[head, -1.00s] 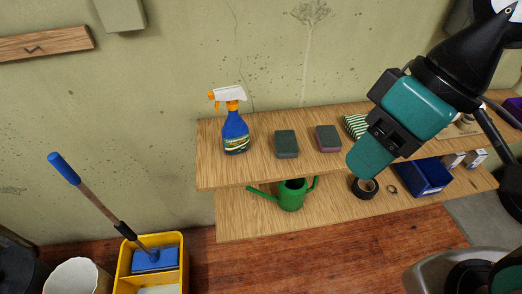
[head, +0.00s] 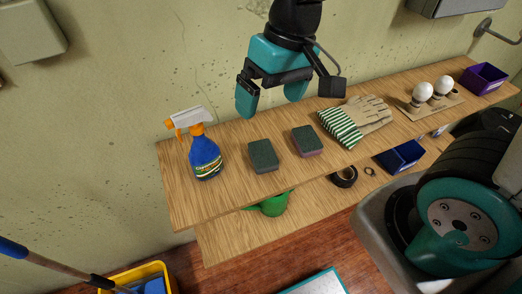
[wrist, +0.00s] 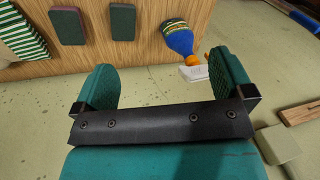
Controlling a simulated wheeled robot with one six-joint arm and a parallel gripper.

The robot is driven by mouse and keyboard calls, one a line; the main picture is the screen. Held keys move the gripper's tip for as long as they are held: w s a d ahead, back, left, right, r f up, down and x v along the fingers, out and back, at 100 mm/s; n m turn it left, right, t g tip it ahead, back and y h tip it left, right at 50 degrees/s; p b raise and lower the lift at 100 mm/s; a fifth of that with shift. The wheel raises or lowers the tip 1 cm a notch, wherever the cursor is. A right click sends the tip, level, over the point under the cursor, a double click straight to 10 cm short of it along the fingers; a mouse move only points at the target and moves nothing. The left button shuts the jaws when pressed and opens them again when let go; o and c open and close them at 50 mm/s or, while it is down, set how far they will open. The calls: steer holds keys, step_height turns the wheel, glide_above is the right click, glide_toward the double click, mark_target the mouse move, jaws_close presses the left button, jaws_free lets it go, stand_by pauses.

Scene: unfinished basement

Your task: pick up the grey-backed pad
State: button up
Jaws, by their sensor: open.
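Two dark green-topped pads lie flat on the upper wooden shelf. The left one in the head view, the grey-backed pad (head: 263,156), shows a greyish side; it also shows at the top of the wrist view (wrist: 123,20). The other pad (head: 307,141) has a pinkish-purple side and is at the wrist view's upper left (wrist: 67,25). My gripper (head: 270,102) is open and empty, above the back of the shelf by the wall, apart from both pads. Its two teal fingers (wrist: 165,75) are spread wide in the wrist view.
A blue spray bottle (head: 204,155) stands left of the grey-backed pad. Striped gloves (head: 355,120) lie right of the other pad. Further right are a bulb board (head: 430,103) and a purple bin (head: 484,78). A lower shelf (head: 235,235) holds a green watering can (head: 272,204).

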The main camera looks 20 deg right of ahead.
steer(key=w+d+f+m+h, duration=0.3)
steer(key=w+f+m, duration=0.1)
steer(key=w+f, duration=0.65)
steer(key=p, duration=0.2)
glide_above(263, 152)
step_height(263, 152, down, 12)
steer(key=shift+d+r, duration=0.1)
steer(key=shift+r, duration=0.1)
steer(key=shift+f+p, duration=1.25)
steer(key=shift+f, duration=1.75)
steer(key=shift+c, duration=0.5)
steer(key=c, duration=0.9)
